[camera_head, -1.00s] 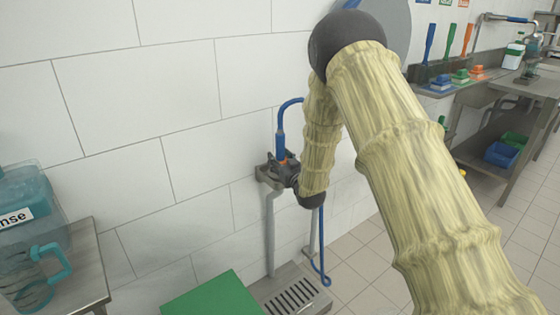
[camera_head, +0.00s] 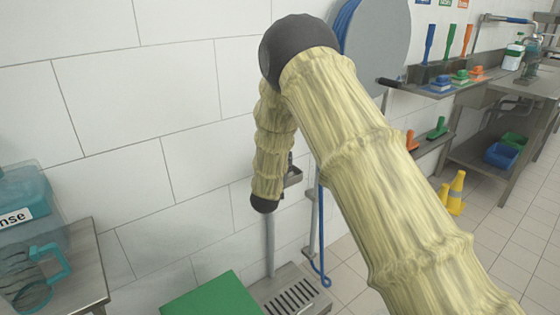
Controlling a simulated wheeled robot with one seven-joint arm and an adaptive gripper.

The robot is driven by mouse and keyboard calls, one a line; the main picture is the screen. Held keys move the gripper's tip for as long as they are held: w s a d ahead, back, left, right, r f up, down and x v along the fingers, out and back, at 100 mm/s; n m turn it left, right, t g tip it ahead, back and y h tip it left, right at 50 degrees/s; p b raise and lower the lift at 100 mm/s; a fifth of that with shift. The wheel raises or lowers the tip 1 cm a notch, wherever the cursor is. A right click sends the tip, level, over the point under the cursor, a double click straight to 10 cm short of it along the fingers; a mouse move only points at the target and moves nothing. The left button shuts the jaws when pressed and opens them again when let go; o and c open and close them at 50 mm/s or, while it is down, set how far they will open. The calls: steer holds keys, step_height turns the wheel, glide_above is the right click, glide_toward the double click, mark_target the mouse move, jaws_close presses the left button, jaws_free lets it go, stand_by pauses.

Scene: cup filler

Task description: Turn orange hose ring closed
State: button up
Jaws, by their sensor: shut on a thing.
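The orange hose ring is hidden behind my forearm, and so are the blue hose end and fitting above it. My gripper is hidden behind the same forearm, so its jaws and anything between them do not show. Only the right end of the grey wall bracket (camera_head: 293,177) shows, just right of my forearm, with a small dark part above it that I cannot identify. My dark wrist joint hangs in front of the wall, below and left of the bracket end.
A grey pipe (camera_head: 270,245) runs down to a slotted floor drain (camera_head: 293,297). A green block (camera_head: 212,296) stands left of it. A bench (camera_head: 90,265) with a teal jug (camera_head: 37,280) is at the left. A hose reel (camera_head: 377,45) and shelves are right.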

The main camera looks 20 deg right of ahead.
steer(key=shift+m+g+h, duration=0.4)
steer(key=shift+m+h, duration=0.1)
steer(key=shift+h, duration=0.2)
steer(key=o, duration=1)
steer(key=shift+o, duration=0.2)
steer(key=v, duration=1.2)
steer(key=shift+f, duration=0.15)
